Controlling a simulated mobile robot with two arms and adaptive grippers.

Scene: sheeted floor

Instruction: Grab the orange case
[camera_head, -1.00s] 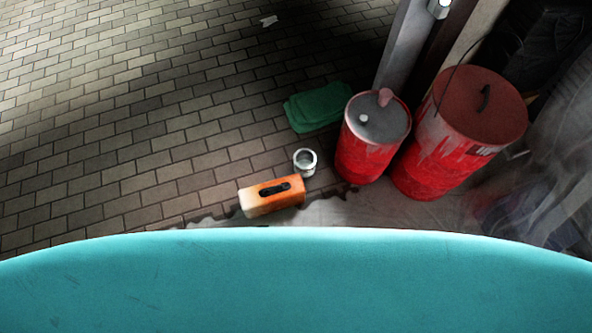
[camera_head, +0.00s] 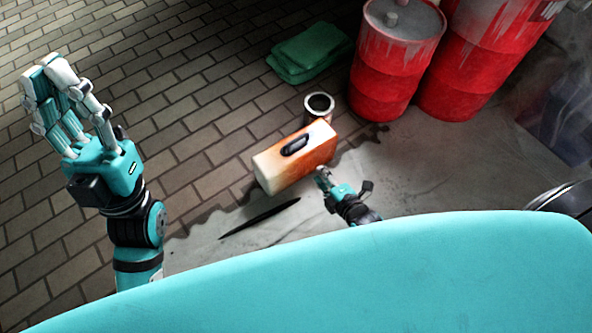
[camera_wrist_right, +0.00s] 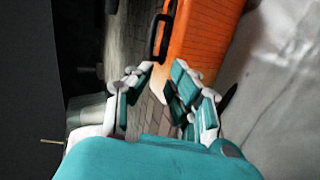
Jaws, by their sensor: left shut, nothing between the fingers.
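The orange case (camera_head: 300,160), pale at its left end and with a black handle on top, stands on the paved floor in the head view. In the right wrist view the orange case (camera_wrist_right: 203,28) is at the top, with its handle (camera_wrist_right: 158,38) toward the left. My right gripper (camera_head: 323,177) is low beside the near right side of the case. In the wrist view the right gripper's fingers (camera_wrist_right: 160,70) are apart, with floor showing between them and the case just beyond. My left gripper (camera_head: 52,68) is raised at the left, shut and empty, away from the case.
A small open can (camera_head: 318,108) stands just behind the case. Folded green cloth (camera_head: 310,52) lies further back. Two red barrels, a smaller one (camera_head: 388,70) and a larger one (camera_head: 480,70), stand at the back right. A dark thin strip (camera_head: 258,218) lies in front. Floor to the left is clear.

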